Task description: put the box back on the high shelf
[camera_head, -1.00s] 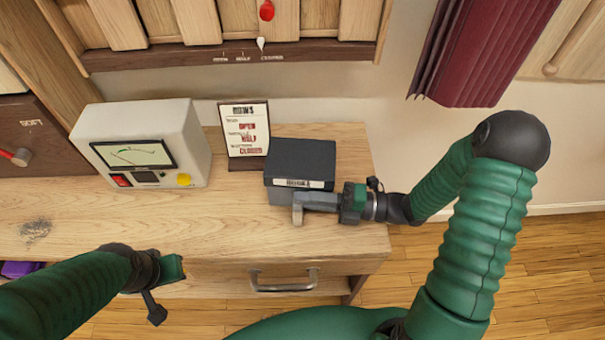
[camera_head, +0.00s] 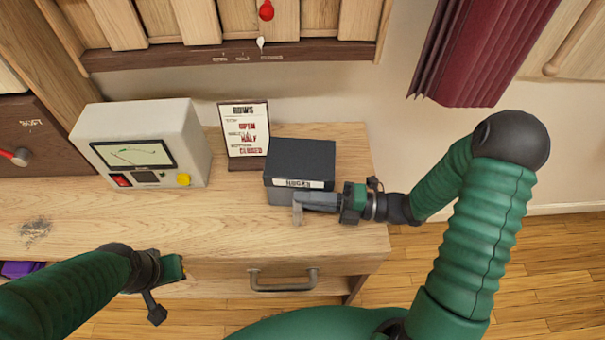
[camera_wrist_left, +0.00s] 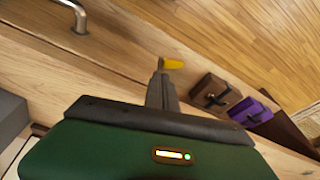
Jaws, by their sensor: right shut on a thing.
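A dark grey box (camera_head: 300,158) with a white label on its front stands on the wooden cabinet top (camera_head: 215,225), near its right end. My right gripper (camera_head: 299,207) is at the box's front lower edge, shut on the box; the hold itself is partly hidden. My left gripper (camera_head: 160,295) hangs in front of the cabinet, apart from the box. The left wrist view shows its finger (camera_wrist_left: 163,88) with a yellow tip, too edge-on to tell open from shut. I cannot make out a high shelf in these views.
A white meter unit (camera_head: 150,135) and an upright printed card (camera_head: 245,130) stand left of the box. A slatted wooden panel (camera_head: 230,55) is on the wall above, with a maroon hanging (camera_head: 475,55) to its right. A drawer handle (camera_head: 283,287) sticks out in front.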

